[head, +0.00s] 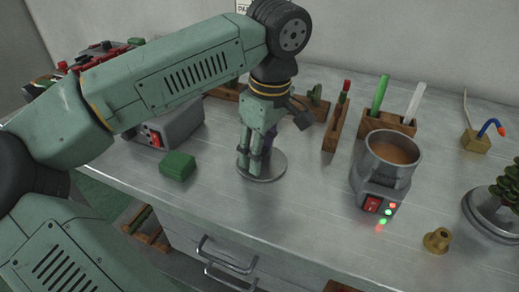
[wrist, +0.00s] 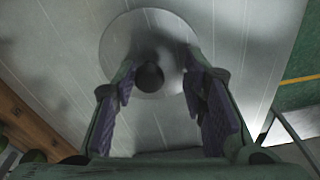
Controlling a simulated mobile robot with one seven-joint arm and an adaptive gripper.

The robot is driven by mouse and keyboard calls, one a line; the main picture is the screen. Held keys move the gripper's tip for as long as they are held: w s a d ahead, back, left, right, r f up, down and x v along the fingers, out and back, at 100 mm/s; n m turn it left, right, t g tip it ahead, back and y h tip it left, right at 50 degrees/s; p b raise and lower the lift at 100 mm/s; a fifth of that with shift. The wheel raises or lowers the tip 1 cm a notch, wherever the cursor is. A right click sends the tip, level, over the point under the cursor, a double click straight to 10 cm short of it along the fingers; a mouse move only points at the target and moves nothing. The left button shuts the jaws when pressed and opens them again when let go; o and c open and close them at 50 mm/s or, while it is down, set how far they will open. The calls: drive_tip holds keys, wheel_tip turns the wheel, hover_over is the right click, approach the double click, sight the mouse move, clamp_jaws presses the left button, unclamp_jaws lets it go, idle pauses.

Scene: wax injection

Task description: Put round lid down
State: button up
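The round lid (head: 266,175) is a flat grey metal disc that appears to lie flat on the metal worktop, near the middle of the head view. It also shows in the wrist view (wrist: 150,28), with a dark round knob (wrist: 149,77) at its centre. My gripper (head: 256,163) points down over the lid. In the wrist view my gripper (wrist: 160,76) has its purple-padded fingers spread, one on each side of the knob, with gaps between pads and knob. It is open and holds nothing. In the head view the fingers hide the knob.
A green block (head: 178,166) lies left of the lid. A metal wax pot (head: 376,178) with brown contents and lit lamps stands to the right. Wooden holders (head: 335,129) stand behind. A brass piece (head: 437,240) sits front right. Bare worktop lies in front of the lid.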

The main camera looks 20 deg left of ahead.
sight(266, 164)
wheel_tip(266, 164, up, 12)
drive_tip(key=d+p, duration=0.1)
drive_tip(key=p, duration=0.8)
drive_tip(key=shift+d+r, duration=0.15)
drive_tip(key=shift+d, duration=0.05)
